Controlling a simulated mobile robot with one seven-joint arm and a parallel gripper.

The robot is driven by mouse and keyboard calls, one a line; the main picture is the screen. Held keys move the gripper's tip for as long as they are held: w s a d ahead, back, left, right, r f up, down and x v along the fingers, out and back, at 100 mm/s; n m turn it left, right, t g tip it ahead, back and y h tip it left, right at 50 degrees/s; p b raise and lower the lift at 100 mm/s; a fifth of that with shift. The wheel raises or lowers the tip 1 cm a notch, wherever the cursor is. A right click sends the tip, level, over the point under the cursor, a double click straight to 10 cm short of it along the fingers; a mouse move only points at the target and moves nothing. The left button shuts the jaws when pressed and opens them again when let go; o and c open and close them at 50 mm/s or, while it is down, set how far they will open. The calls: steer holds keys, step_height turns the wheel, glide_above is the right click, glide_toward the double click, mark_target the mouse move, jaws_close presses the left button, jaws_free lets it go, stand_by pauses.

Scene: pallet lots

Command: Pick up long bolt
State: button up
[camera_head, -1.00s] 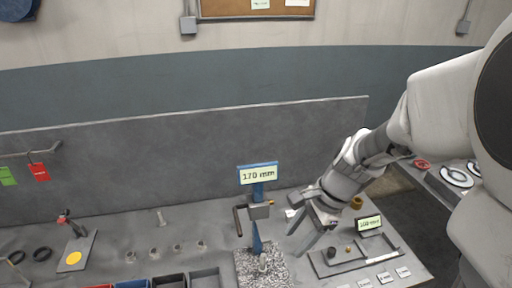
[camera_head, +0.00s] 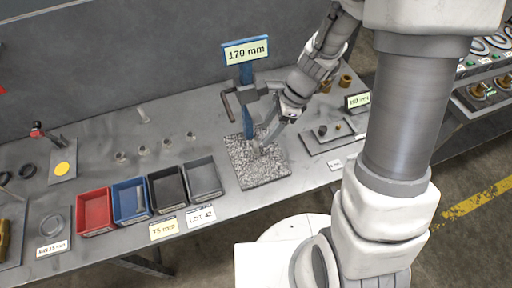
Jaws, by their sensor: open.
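My gripper (camera_head: 268,137) is open, its fingers pointing down and left just above the speckled granite base (camera_head: 262,178) of the blue height gauge (camera_head: 246,75), whose sign reads 170 mm. A small pale metal piece (camera_head: 257,149) shows on the granite close to the fingertips. I cannot tell whether it is a bolt or part of the gauge, or whether the fingers touch it. A grey bolt-like piece (camera_head: 143,116) is at the back left of the table, apart from the gripper. Which piece is the long bolt is not clear.
Red (camera_head: 94,212), blue (camera_head: 131,201), black (camera_head: 167,190) and grey (camera_head: 202,179) bins line the front edge. Several small metal pieces (camera_head: 143,150) stand behind them. A tray (camera_head: 333,137) with small parts and a display (camera_head: 357,100) are right of the granite.

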mark_target(256, 145)
steer(key=b+x, duration=0.1)
steer(key=x, duration=0.7)
steer(key=shift+w+a+f+b, duration=0.1)
steer(key=shift+w+f+b, duration=0.1)
steer(key=shift+b, duration=0.2)
jaws_close()
